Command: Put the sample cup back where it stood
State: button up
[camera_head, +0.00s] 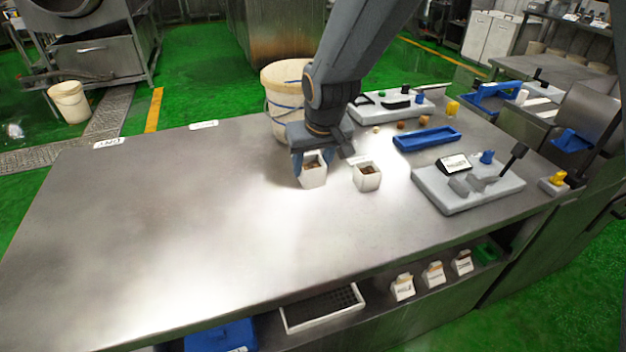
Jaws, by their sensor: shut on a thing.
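My gripper (312,158) is above the middle of the steel table (180,230), its fingers pointing down. It is shut on a white sample cup (314,178) with brown contents. The cup is upright; I cannot tell whether its base touches the table. A second, similar white cup (368,178) with brown contents stands on the table just to the right, apart from the held one, with a small label behind it. The place where the held cup stood is not marked in this view.
A cream bucket (283,85) stands behind my gripper. A blue tray (427,138), a grey board with tools (470,195) and another board (395,108) fill the table's right side. Small brown pieces lie near the blue tray. The table's left half is clear except for labels (108,143) at its back edge.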

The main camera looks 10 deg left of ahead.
aim_at(312, 180)
jog(key=shift+f+p, duration=0.5)
jog(key=shift+f, duration=2.15)
jog(key=shift+f, duration=0.1)
jog(key=o, duration=1.3)
jog(key=shift+c, duration=0.2)
jog(key=shift+r, duration=0.3)
jog(key=b+v, duration=0.2)
jog(key=v, duration=0.9)
jog(key=shift+s+r, duration=0.2)
jog(key=shift+r, duration=0.05)
